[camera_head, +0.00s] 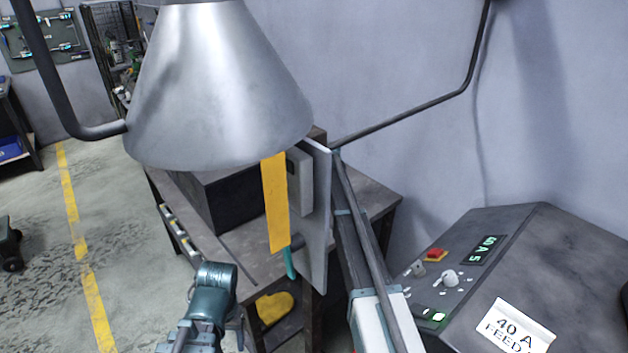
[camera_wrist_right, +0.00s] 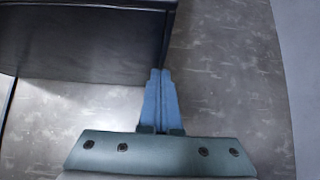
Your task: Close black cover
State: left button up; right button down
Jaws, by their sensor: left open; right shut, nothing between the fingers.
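The black cover (camera_head: 228,205) appears to be the dark box-like part on the grey table in the head view, partly hidden by the metal hood and a yellow strip. A dark panel (camera_wrist_right: 85,45) fills the upper left of the right wrist view. My right gripper (camera_wrist_right: 160,72) is shut and empty, its blue fingertips close to the panel's lower right corner; I cannot tell if they touch. My left gripper (camera_head: 214,278) is at the lower middle of the head view, in front of the table, open, its fingers hard to make out.
The metal hood (camera_head: 215,90) hangs over the table (camera_head: 370,195). A pale upright plate (camera_head: 317,220) and the yellow strip (camera_head: 275,205) stand right of the box. A control console (camera_head: 555,265) is at the right. The floor (camera_head: 110,215) at left is mostly clear.

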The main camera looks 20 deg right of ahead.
pick_arm(q)
jog(key=shift+s+d, duration=0.1)
jog(key=shift+d, duration=0.4)
pick_arm(e)
jog(key=shift+w+a, duration=0.25)
jog(key=shift+w, duration=0.25)
pick_arm(q)
notch_tip(320, 180, up, 6)
jog(key=a+p, duration=0.1)
jog(key=p, duration=0.5)
jog(key=shift+r, duration=0.2)
jog(key=shift+r+p, duration=0.35)
jog(key=shift+p, duration=0.15)
jog(key=shift+c, duration=0.3)
pick_arm(e)
jog(key=s+f+v, duration=0.2)
jog(key=v, duration=1.1)
jog(key=shift+d, duration=0.25)
